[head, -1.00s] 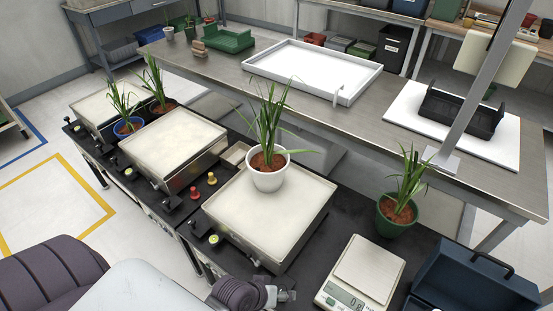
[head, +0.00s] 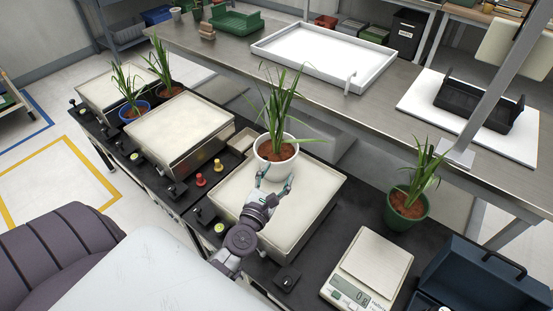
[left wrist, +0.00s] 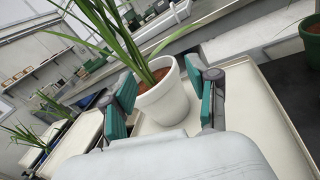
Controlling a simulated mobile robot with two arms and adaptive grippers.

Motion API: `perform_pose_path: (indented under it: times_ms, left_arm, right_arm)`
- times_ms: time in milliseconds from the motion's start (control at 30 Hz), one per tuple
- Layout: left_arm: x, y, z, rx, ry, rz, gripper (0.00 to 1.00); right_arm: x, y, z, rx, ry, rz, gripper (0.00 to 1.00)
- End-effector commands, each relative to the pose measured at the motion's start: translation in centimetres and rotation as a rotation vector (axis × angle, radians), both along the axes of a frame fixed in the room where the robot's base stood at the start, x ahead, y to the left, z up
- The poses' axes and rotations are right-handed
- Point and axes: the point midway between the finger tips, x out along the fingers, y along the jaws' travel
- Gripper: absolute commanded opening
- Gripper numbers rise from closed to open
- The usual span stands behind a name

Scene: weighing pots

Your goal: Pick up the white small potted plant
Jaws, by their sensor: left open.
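The white small potted plant (head: 276,150) stands upright on the front square scale plate, with long green leaves and brown soil. It also shows in the left wrist view (left wrist: 166,98), between and just beyond my fingers. My left gripper (head: 273,182) is open at the near side of the white pot, one finger to each side. In the left wrist view the left gripper (left wrist: 165,95) has green finger pads spread around the pot; I cannot tell whether they touch it. My right gripper is not in view.
A green potted plant (head: 408,203) stands to the right, near a small digital scale (head: 372,265) and a blue toolbox (head: 470,275). A second square scale (head: 180,130) is empty.

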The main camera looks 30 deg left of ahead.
Motion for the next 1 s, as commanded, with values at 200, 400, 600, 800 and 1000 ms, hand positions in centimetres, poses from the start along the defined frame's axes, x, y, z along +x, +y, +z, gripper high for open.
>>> perform_pose_path:
  times_ms: [200, 400, 600, 800, 1000]
  left_arm:
    - [0.2, 3.8, -0.5, -0.255, -0.068, 0.158, 0.59]
    - [3.6, 5.0, -0.3, -0.256, -0.07, 0.159, 0.59]
    - [6.8, 6.2, -0.4, -0.256, -0.069, 0.158, 0.59]
    - [8.0, 6.6, -0.5, -0.254, -0.067, 0.157, 0.59]
    - [10.6, 7.9, -0.3, -0.25, -0.069, 0.158, 0.59]
  right_arm:
    - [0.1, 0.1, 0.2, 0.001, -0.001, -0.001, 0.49]
    - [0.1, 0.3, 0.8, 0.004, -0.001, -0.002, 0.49]
    - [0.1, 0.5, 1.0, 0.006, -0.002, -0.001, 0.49]
    - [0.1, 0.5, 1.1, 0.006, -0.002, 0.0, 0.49]
    - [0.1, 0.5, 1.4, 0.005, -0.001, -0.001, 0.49]
